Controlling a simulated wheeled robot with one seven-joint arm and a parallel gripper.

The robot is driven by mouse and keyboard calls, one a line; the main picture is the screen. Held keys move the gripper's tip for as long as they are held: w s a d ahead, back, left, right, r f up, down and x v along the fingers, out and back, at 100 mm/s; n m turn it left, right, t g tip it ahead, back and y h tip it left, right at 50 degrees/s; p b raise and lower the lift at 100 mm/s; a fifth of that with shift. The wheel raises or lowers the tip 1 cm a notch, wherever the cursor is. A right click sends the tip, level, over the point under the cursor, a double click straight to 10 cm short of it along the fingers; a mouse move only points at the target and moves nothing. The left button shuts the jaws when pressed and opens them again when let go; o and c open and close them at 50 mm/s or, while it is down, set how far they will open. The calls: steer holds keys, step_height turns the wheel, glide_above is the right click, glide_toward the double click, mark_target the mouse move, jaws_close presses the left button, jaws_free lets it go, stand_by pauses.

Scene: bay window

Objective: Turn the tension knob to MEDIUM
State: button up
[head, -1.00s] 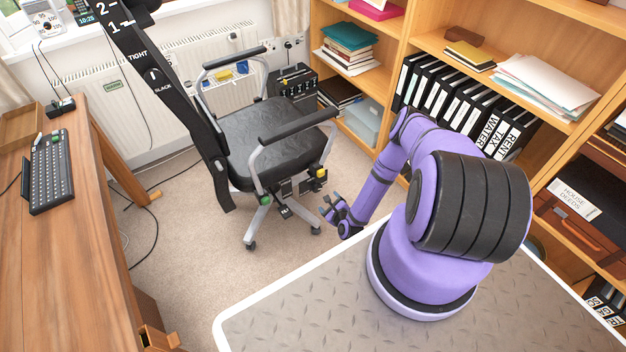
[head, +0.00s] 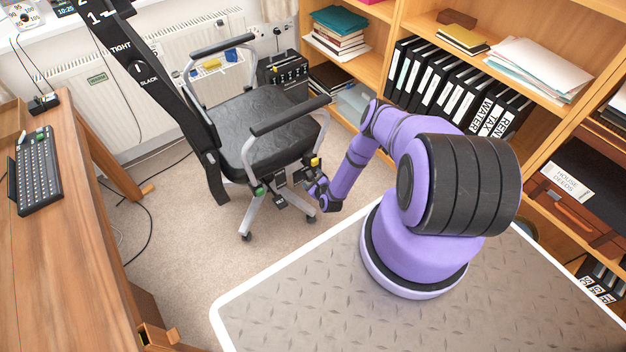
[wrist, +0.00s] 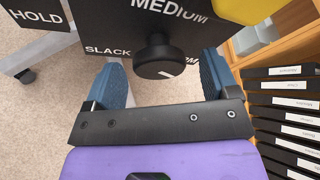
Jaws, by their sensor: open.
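The tension knob (wrist: 165,56) is a dark round knob with a white mark, on a black panel (wrist: 105,25) in the wrist view. The panel reads MEDIUM above the knob and SLACK at left; a partly hidden label ending in "RM" is at right. I cannot tell which label the mark points to. My gripper (wrist: 161,80) is open, its blue fingers either side of the knob's near end, with gaps showing. In the head view my gripper (head: 320,194) is beside the mechanism under the black office chair's seat (head: 255,130); the knob cannot be made out there.
A HOLD plate (wrist: 38,14) and a yellow part (wrist: 248,8) flank the panel. The chair's armrest (head: 290,116) is above my gripper. A wooden desk (head: 75,240) is at left, a bookshelf (head: 395,35) at right.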

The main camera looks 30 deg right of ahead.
steer(key=shift+w+f, duration=0.1)
steer(key=shift+w, duration=0.05)
steer(key=c, duration=0.9)
steer(key=n+h, duration=0.2)
steer(key=n, duration=0.1)
steer(key=shift+s+a+f+t, duration=0.2)
steer(key=shift+t, duration=0.1)
steer(key=shift+d, duration=0.1)
steer(key=shift+w, duration=0.1)
steer(key=o, duration=0.9)
steer(key=shift+r, duration=0.1)
